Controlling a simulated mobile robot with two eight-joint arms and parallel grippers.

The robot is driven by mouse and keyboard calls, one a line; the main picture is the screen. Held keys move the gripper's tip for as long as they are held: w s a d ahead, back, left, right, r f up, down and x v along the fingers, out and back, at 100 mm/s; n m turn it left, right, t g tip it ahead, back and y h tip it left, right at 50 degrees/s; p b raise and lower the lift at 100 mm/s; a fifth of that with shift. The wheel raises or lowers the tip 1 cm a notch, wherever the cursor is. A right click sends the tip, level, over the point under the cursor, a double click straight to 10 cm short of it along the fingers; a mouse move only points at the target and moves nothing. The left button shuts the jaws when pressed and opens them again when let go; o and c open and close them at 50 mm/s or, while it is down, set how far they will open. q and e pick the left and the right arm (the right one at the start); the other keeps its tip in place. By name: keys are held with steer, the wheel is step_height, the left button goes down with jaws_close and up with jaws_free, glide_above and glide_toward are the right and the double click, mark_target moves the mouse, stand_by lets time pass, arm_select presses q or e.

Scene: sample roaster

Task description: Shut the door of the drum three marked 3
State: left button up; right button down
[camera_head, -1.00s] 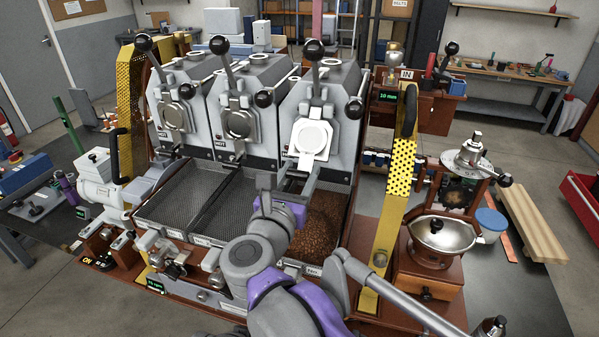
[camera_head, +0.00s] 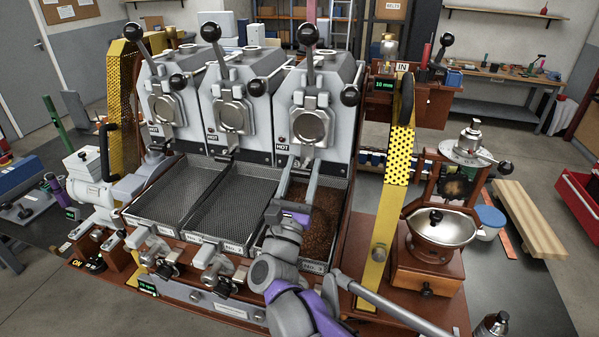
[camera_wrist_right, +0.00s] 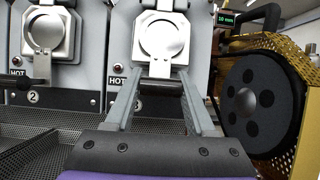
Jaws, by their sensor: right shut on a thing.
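Drum three (camera_head: 327,88) is the rightmost of the grey drums. Its round metal door (camera_head: 310,126) stands upright against the drum front, like the doors beside it; the door also shows in the wrist view (camera_wrist_right: 163,37). I cannot see a gap behind it. My right gripper (camera_head: 300,168) reaches up from below, over the bean tray. In the wrist view its fingers (camera_wrist_right: 162,86) are shut on the dark bar handle (camera_wrist_right: 161,89) under the door. My left gripper is not in view.
Drum two (camera_head: 240,90) and the far left drum (camera_head: 172,95) stand alongside. A tray of brown beans (camera_head: 262,246) lies under drum three, with empty mesh trays to its left. A yellow perforated guard (camera_head: 398,160) and a grinder (camera_head: 430,265) stand to the right.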

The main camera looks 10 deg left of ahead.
steer(key=shift+w+f, duration=0.2)
steer(key=shift+w, duration=0.3)
steer(key=shift+w+f, duration=0.15)
steer(key=shift+w, duration=0.35)
steer(key=shift+c, duration=1.6)
jaws_free()
steer(key=b+v, duration=0.2)
steer(key=v, duration=0.8)
steer(key=shift+s, duration=0.4)
steer(key=shift+f, duration=0.15)
